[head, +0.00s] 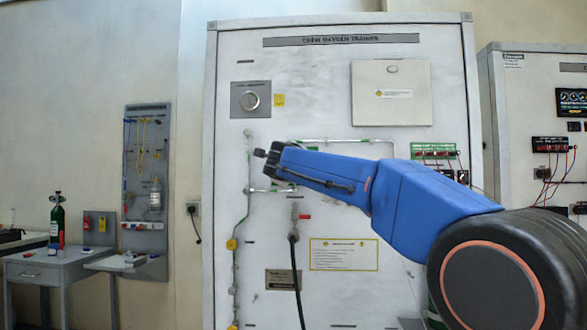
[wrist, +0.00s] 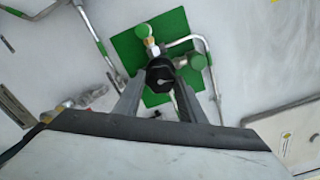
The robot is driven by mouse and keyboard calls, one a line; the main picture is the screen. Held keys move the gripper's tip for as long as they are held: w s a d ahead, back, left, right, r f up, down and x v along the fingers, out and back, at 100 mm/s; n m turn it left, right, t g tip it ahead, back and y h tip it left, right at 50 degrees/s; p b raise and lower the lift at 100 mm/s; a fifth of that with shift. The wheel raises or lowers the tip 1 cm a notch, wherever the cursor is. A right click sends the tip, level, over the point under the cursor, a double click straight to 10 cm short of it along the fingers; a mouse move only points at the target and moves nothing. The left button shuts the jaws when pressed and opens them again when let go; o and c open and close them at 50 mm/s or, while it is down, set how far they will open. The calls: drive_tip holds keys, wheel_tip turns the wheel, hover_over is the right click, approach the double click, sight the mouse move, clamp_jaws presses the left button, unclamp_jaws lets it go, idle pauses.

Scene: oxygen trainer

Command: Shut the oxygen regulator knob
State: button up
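The regulator knob (wrist: 160,77), a black round knob with a pale mark on its face, shows in the wrist view in front of a green plate (wrist: 125,47). My gripper (wrist: 161,80) has one finger on each side of it, with the fingertips right beside its rim. I cannot tell whether the fingers press on the knob or leave a small gap. In the head view my gripper (head: 265,155) is at the trainer panel (head: 340,210), left of its middle, and hides the knob.
Metal fittings with green knobs (wrist: 197,61) and a bent pipe (wrist: 205,85) sit close around the knob. A black hose (head: 296,270) hangs below my gripper. A bench (head: 60,268) stands far left.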

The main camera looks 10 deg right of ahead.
drive_tip(key=shift+o, duration=1.4)
drive_tip(key=shift+s, duration=0.1)
drive_tip(key=v, duration=1.7)
